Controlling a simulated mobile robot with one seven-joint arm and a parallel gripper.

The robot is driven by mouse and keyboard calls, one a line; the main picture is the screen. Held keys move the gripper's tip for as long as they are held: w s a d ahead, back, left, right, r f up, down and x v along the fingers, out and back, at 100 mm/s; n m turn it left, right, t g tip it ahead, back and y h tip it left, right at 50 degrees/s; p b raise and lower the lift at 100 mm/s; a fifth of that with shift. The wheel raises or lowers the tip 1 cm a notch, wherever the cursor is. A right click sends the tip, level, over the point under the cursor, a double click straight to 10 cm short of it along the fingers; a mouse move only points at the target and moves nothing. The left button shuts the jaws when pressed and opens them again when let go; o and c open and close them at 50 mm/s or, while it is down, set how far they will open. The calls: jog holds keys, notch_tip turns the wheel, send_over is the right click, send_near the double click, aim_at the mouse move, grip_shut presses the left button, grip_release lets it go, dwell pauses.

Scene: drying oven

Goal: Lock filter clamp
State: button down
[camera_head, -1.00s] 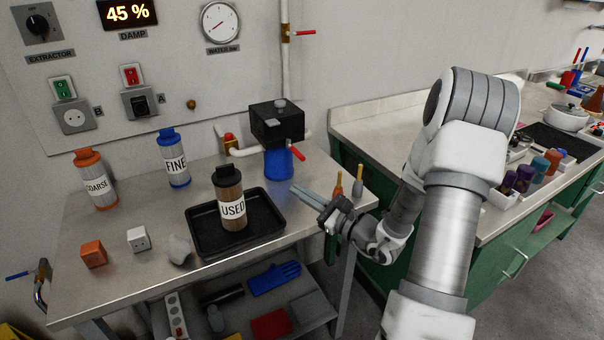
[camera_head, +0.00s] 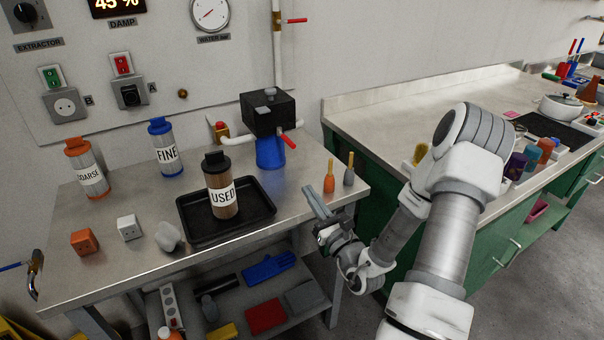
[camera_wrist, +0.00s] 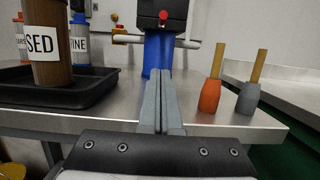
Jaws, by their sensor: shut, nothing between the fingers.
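The filter housing, a black block head (camera_head: 268,112) over a blue bowl (camera_head: 270,152), is joined to the wall pipe at the back of the metal table. A red lever (camera_head: 287,140) sticks out at its front right and slants down; I take it to be the clamp handle. In the wrist view the blue bowl (camera_wrist: 158,55) stands straight beyond my fingers, with a red knob end (camera_wrist: 164,15) on the black head. My gripper (camera_head: 312,197) is at the table's front right edge, in front of the housing and apart from it. Its fingers (camera_wrist: 160,105) are together and empty.
A USED cartridge (camera_head: 222,190) stands in a black tray (camera_head: 262,208). COARSE (camera_head: 88,170) and FINE (camera_head: 165,150) cartridges stand left. Orange (camera_head: 329,182) and grey (camera_head: 348,176) wooden-handled tools stand upright near my gripper. A green bench (camera_head: 400,120) stands right.

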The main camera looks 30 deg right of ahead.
aim_at(286, 139)
jog(key=x, duration=0.8)
jog(key=shift+w+r+b, duration=0.1)
jog(key=shift+w+b, duration=0.15)
jog(key=shift+b, duration=0.15)
jog(key=r, duration=0.3)
jog(key=shift+w, duration=0.3)
jog(key=shift+r, duration=0.6)
jog(key=shift+r, duration=0.1)
jog(key=shift+r+g+p, duration=0.15)
jog(key=shift+g+p, duration=0.15)
jog(key=shift+p, duration=0.7)
